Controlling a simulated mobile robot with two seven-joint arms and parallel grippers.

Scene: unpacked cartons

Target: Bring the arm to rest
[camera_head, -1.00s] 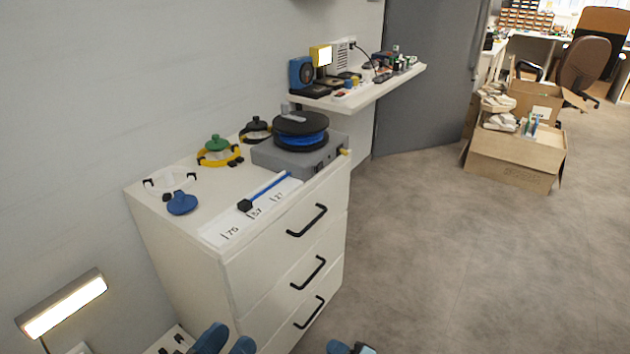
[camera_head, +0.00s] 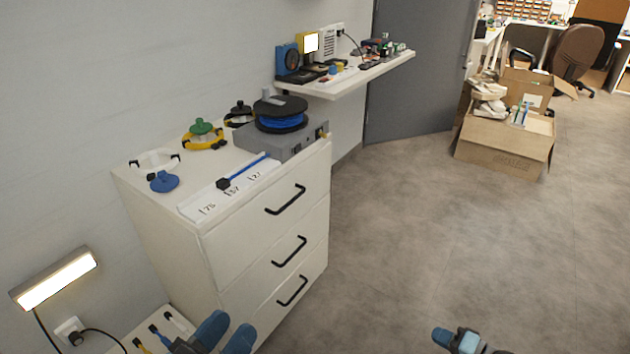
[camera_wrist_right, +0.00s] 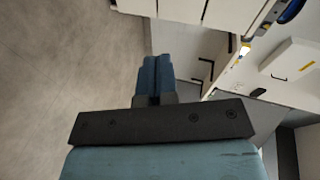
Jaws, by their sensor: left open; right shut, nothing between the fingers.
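My left gripper (camera_head: 226,334) is at the bottom of the head view, in front of the white drawer cabinet. Its two blue fingers are apart, with nothing seen between them. My right gripper (camera_head: 443,338) is at the bottom edge of the head view, right of the cabinet and over open floor. In the right wrist view my right gripper (camera_wrist_right: 154,77) has its blue fingers together, empty. Most of both arms is out of the head view.
The white drawer cabinet (camera_head: 255,238) carries a blue spool (camera_head: 281,121) on a grey box. A lit lamp (camera_head: 55,279) stands at lower left. A wall shelf (camera_head: 345,83) and cardboard boxes (camera_head: 503,143) are further back. The floor (camera_head: 420,240) at right is clear.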

